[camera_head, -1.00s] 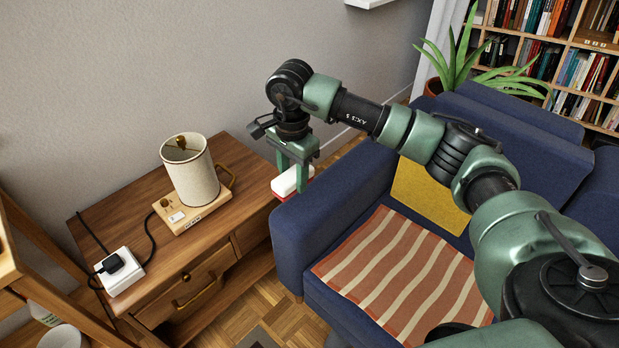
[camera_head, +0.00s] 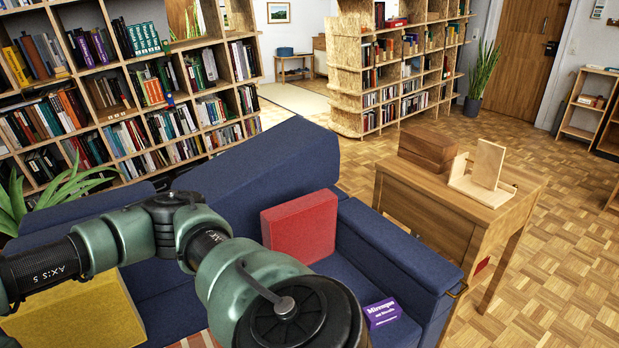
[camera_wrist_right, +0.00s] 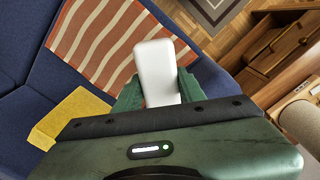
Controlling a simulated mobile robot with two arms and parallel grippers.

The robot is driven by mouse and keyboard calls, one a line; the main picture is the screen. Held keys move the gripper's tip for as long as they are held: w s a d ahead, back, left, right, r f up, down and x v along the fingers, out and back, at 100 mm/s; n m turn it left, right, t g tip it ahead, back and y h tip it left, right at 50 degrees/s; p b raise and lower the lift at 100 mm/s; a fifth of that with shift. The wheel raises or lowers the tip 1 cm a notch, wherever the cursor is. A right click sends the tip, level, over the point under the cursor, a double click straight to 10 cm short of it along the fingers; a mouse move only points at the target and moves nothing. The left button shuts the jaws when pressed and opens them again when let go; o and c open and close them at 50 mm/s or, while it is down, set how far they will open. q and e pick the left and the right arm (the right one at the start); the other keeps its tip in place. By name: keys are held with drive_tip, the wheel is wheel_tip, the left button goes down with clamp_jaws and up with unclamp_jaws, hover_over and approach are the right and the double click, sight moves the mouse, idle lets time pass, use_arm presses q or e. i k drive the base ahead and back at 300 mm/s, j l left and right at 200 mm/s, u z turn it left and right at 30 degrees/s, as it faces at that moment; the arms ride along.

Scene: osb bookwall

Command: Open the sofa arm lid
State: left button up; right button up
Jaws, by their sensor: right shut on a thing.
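The blue sofa's arm (camera_head: 398,243) on the right has a flat padded top that looks closed. A small brass-coloured tab or loop (camera_head: 457,290) sits at its front right edge, next to the wooden desk. My right gripper (camera_wrist_right: 157,88) is shut on a white block with rounded corners (camera_wrist_right: 156,62) in the right wrist view. It holds the block near the other sofa arm, by the striped blanket (camera_wrist_right: 112,42). In the head view only links of my right arm show, and its gripper is out of frame. My left gripper is in neither view.
A red cushion (camera_head: 300,228) and a purple book (camera_head: 382,312) are on the sofa seat. A wooden desk (camera_head: 440,200) with brown boxes (camera_head: 428,150) and a wooden stand (camera_head: 484,178) is close beside the arm. Open parquet floor (camera_head: 560,270) lies to the right.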

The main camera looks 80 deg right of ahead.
sight(435, 273)
drive_tip(key=z, duration=0.95)
drive_tip(key=j+z, duration=0.1)
drive_tip(key=z, duration=0.8)
drive_tip(key=k+z, duration=0.1)
drive_tip(key=z, duration=1.75)
